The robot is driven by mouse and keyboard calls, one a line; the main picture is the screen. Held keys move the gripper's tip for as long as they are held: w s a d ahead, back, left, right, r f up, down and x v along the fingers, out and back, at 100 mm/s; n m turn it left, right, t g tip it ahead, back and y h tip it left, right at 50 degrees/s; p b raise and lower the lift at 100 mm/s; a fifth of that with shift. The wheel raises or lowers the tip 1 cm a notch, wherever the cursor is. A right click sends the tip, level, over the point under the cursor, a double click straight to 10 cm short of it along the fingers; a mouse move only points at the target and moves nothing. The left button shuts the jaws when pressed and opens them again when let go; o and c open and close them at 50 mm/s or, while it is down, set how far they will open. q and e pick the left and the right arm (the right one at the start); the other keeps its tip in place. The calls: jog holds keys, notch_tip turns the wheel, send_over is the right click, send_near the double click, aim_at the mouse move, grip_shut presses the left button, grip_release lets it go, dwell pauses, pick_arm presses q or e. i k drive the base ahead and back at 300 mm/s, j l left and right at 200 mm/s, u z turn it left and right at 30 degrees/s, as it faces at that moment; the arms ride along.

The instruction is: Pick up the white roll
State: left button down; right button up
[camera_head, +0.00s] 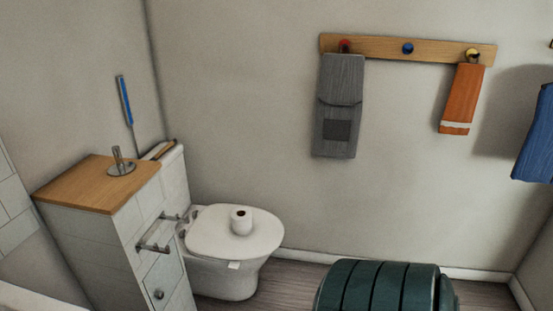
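A small white roll (241,222) stands upright on the closed lid of the white toilet (215,236), left of the picture's middle. Its dark core hole shows at the top. Nothing touches the roll apart from the lid. Neither of my grippers is in the head view.
A tiled cabinet (100,240) with a wooden top (98,183) stands left of the toilet, with a metal holder (121,161) on it. Metal bars (155,248) stick out from its side. A dark green ribbed object (380,288) is at the bottom right. Towels hang from a wall rack (390,47).

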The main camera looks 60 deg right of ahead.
aim_at(241, 218)
jog(key=z, duration=1.7)
jog(key=i+l+u, duration=0.15)
jog(key=i+l, duration=0.3)
jog(key=i+l+u, duration=0.1)
jog(key=i+l, duration=0.45)
jog(key=i+l+u, duration=0.15)
jog(key=i+l, duration=0.35)
jog(key=i+l+u, duration=0.15)
jog(key=i+l, duration=0.35)
jog(key=l, duration=0.15)
